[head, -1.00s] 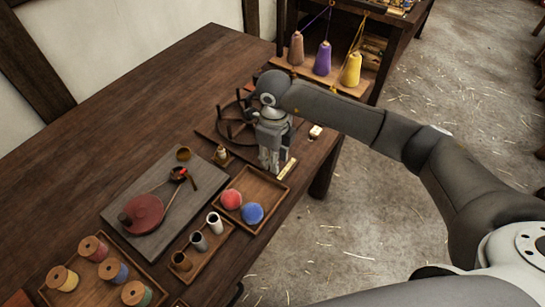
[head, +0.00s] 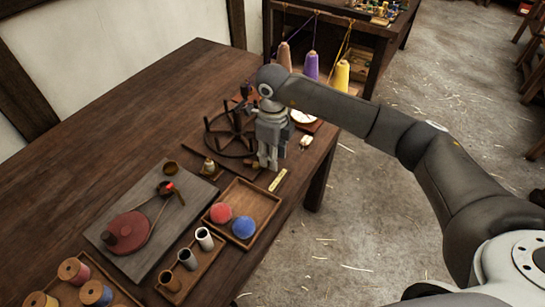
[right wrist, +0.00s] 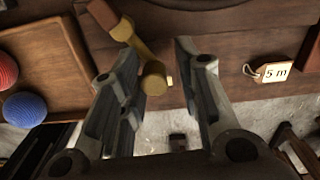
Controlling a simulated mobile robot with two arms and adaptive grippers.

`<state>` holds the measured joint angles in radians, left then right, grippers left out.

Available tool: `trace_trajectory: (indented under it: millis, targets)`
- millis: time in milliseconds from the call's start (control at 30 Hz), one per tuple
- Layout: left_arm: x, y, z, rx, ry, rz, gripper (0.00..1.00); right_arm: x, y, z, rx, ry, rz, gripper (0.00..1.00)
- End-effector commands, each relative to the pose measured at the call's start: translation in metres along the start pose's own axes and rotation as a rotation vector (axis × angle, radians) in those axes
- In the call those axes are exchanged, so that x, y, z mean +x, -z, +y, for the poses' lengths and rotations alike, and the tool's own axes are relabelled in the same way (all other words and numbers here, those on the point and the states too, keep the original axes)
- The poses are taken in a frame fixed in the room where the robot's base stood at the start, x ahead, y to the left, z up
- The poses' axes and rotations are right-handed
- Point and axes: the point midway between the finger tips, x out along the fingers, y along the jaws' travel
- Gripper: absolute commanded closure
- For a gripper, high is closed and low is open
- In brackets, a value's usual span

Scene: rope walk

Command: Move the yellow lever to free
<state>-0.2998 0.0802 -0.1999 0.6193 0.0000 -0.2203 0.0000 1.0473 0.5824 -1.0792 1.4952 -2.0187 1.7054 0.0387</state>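The yellow lever (right wrist: 148,62) shows in the right wrist view as a short rounded yellow bar with a brown end at upper left. It lies between the fingers of my right gripper (right wrist: 155,62), closer to the left finger. The fingers stand apart and I see no grip on it. In the head view my right gripper (head: 264,162) points down at the table's front edge, and a small brown part by its fingertips may be the lever. A pale yellow plate (head: 278,180) lies just in front; its writing is unreadable. My left gripper is not in view.
A dark spoked wheel (head: 230,135) stands behind the gripper. A tray with a red ball (head: 221,212) and a blue ball (head: 243,227) lies in front. A tag reading "5 m" (right wrist: 269,72) lies at right. A shelf (head: 345,30) with yarn cones stands behind.

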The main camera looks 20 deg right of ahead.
Motion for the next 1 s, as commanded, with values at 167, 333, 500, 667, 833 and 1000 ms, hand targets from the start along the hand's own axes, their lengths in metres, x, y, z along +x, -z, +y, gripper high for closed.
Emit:
trace_trajectory:
  millis: [167, 333, 500, 667, 833, 1000]
  targets:
    - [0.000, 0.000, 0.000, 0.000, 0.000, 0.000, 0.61, 0.000, 0.000, 0.000, 0.000, 0.000, 0.000, 0.69]
    - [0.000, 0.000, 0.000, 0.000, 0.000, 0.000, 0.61, 0.000, 0.000, 0.001, 0.000, 0.000, 0.000, 0.69]
    - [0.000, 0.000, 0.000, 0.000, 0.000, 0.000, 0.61, 0.000, 0.002, 0.004, -0.001, 0.001, 0.001, 0.69]
    - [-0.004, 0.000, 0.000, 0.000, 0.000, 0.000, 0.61, -0.006, 0.002, 0.004, 0.000, 0.001, 0.000, 0.69]
    - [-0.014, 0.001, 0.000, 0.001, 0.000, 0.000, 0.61, -0.022, 0.002, 0.004, 0.000, 0.001, -0.001, 0.69]
    - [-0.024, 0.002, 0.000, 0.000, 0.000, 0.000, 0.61, -0.040, 0.002, 0.004, 0.000, 0.001, -0.001, 0.69]
